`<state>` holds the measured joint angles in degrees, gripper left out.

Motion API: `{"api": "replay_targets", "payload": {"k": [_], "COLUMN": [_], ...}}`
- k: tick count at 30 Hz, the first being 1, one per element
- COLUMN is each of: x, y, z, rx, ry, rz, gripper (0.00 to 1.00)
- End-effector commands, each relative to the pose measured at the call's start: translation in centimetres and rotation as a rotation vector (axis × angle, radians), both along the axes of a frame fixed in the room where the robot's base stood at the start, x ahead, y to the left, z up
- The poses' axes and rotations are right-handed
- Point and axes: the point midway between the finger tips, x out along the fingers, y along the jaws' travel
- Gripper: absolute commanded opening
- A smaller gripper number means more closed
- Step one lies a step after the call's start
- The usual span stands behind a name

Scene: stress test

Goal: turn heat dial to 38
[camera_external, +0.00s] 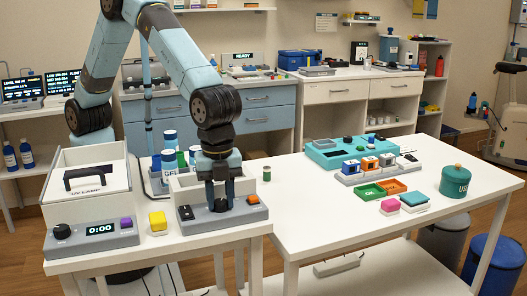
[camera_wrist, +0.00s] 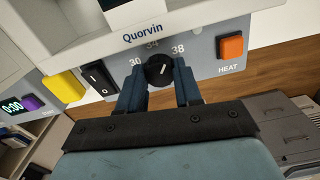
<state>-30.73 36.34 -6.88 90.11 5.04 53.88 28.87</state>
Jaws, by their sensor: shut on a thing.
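The heat dial (camera_wrist: 159,71) is a round black knob on the grey panel of the Quorvin unit (camera_wrist: 205,60). The numbers 30, 34 and 38 are printed around it, left to right. A short white mark on the knob slants up and to the right, seemingly between 34 and 38. My gripper (camera_wrist: 159,76) is shut on the dial, one dark blue finger on each side. In the external view my gripper (camera_external: 220,203) points down at the unit's front panel (camera_external: 205,226), and its fingers mostly hide the dial.
An orange HEAT button (camera_wrist: 231,47) sits right of the dial and a black rocker switch (camera_wrist: 98,77) left. A yellow block (camera_external: 158,221) and the UV lamp box (camera_external: 87,180) stand further left. A second white table (camera_external: 310,215) with trays stands right.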

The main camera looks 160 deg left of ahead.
Motion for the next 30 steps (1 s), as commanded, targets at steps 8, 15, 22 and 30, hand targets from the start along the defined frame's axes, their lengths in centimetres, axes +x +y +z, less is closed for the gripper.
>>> {"api": "replay_targets", "payload": {"k": [8, 15, 22, 30], "x": [0.17, 0.16, 0.16, 0.16], "y": [0.05, 0.07, 0.08, 0.10], "z": [0.18, 0.19, 0.20, 0.20], "rx": [0.002, 0.002, 0.003, 0.004], "ry": [-0.005, -0.005, -0.006, -0.006], "rz": [-0.222, -0.346, -0.403, -0.417], "gripper": [0.04, 0.04, 0.04, 0.04]}}
